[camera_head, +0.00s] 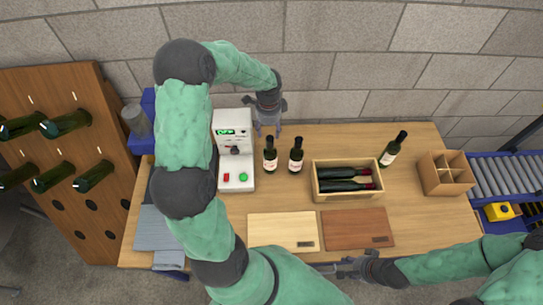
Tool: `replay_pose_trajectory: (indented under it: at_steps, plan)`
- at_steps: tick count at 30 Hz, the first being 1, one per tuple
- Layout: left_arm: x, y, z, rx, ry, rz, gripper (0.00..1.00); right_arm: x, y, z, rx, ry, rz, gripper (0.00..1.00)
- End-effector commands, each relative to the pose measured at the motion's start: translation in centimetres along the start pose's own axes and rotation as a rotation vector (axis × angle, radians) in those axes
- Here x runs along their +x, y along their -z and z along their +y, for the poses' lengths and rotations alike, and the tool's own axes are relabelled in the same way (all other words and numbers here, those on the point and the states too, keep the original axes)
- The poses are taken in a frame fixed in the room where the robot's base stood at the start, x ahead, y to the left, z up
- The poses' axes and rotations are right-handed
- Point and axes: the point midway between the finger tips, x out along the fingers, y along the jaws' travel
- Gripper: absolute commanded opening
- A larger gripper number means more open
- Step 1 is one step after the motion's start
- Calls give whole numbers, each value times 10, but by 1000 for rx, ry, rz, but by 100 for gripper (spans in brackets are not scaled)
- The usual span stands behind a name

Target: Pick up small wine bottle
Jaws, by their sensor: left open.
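Two dark wine bottles stand upright side by side on the wooden table, the left bottle (270,158) and the middle bottle (296,158). A third upright bottle (390,153) with a pale label stands further right, behind the crate's corner. I cannot tell for sure which one is the small bottle. My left gripper (268,132) is open and empty, pointing down behind the left bottle, apart from it as far as I can see. My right gripper (330,268) is low at the table's front edge, far from the bottles; its finger opening is unclear.
A wooden crate (347,196) holds dark bottles lying down. A white machine (236,128) with red and green buttons stands left of the bottles. A pale board (268,230) and a brown board (357,230) lie in front. A divided box (447,182) stands right, beside a roller conveyor (505,176).

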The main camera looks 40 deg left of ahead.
Motion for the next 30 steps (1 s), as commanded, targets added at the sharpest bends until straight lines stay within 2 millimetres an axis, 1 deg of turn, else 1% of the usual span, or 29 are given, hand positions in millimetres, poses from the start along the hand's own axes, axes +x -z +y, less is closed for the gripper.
replay_pose_trajectory:
  at_steps: [1,3,8,10,15,18,21,28,29,30]
  plan:
    - [8,0,1,-1,-2,0,58,0,0,0,0,0,1,40]
    - [14,0,1,-2,-2,1,58,0,1,0,0,0,1,40]
    - [22,1,2,-1,-1,1,58,0,1,0,0,0,2,40]
    - [29,1,4,-1,-3,1,58,-1,1,0,0,0,2,40]
    - [53,3,10,-2,-4,2,58,-3,1,-1,0,0,2,40]
    - [64,3,8,-1,-1,2,58,-2,1,-1,0,0,2,40]
    - [70,3,8,-2,-1,2,58,-2,1,-1,0,0,2,40]
    - [70,3,8,-3,0,2,58,-2,1,-1,0,0,2,40]
    - [70,3,8,-2,0,2,52,-2,1,-1,0,0,2,40]
    - [70,3,8,-2,0,2,41,-2,1,-1,0,0,2,40]
